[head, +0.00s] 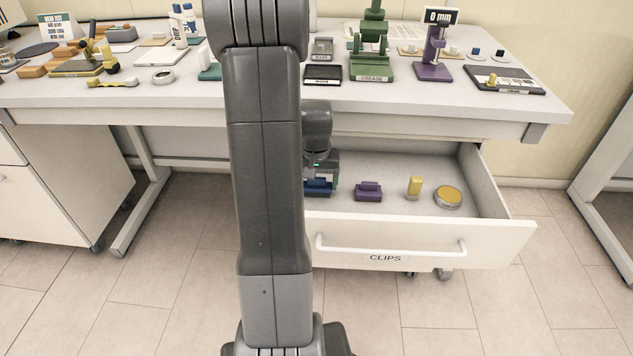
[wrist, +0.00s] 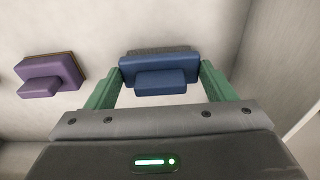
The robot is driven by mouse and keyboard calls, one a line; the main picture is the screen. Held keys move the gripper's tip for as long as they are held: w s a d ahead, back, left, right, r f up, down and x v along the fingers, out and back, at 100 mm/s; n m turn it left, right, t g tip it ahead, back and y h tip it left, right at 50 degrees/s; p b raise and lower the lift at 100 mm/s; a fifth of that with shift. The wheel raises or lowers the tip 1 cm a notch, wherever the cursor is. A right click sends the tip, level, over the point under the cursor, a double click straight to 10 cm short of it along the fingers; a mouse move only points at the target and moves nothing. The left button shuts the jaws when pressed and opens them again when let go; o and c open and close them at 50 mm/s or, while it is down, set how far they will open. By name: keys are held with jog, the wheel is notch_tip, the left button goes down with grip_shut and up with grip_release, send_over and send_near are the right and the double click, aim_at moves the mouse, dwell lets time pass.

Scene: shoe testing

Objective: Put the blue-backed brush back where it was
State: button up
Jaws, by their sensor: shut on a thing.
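The blue-backed brush (wrist: 160,72) is between the green fingers of my gripper (wrist: 160,85) in the wrist view. The fingers are shut on its two ends. In the head view, the blue-backed brush (head: 318,187) shows just past my arm, low inside the open drawer (head: 420,237) labelled CLIPS. I cannot tell whether the brush touches the drawer floor.
A purple-backed brush (head: 368,191) lies to the right of the blue one in the drawer. The crowded table (head: 420,105) overhangs the drawer's back.

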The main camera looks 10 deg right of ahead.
aim_at(316, 190)
jog(key=shift+f, duration=0.15)
jog(key=o, duration=1)
jog(key=shift+c, duration=0.2)
notch_tip(316, 190, up, 12)
jog(key=s+p, duration=0.1)
jog(key=p, duration=0.1)
jog(key=shift+s+a+p, duration=0.2)
jog(key=shift+p, duration=0.15)
